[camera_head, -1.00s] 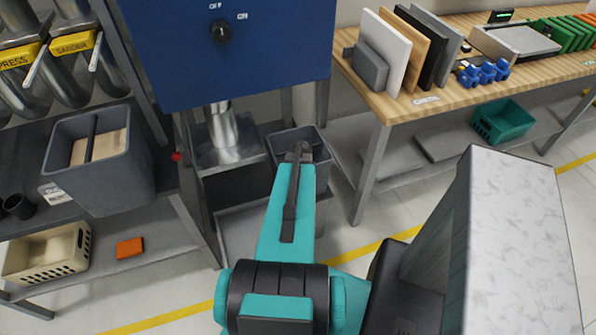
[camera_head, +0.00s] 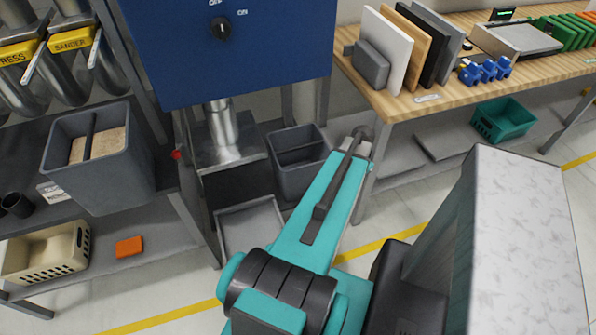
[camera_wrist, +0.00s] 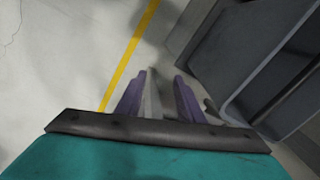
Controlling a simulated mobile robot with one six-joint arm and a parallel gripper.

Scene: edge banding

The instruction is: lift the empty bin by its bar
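The grey empty bin (camera_head: 301,176) stands under the blue machine in the head view. A dark bar (camera_head: 300,153) spans its open top, and I see nothing inside. My arm's end is to the right of this bin, in front of the table leg, and my fingers are hidden there. In the wrist view my gripper (camera_wrist: 160,98) shows two purple fingers apart with a gap between them, holding nothing I can make out. A large grey body, probably the bin (camera_wrist: 225,50), fills the upper right of that view, beside the fingers and not between them.
A similar grey bin (camera_head: 112,180) with tan contents stands on the left shelf. The wooden table (camera_head: 430,97) with panels and blue parts is at the right, its leg close to my arm. A metal tray (camera_head: 250,228) lies left of my arm. A yellow line crosses the floor.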

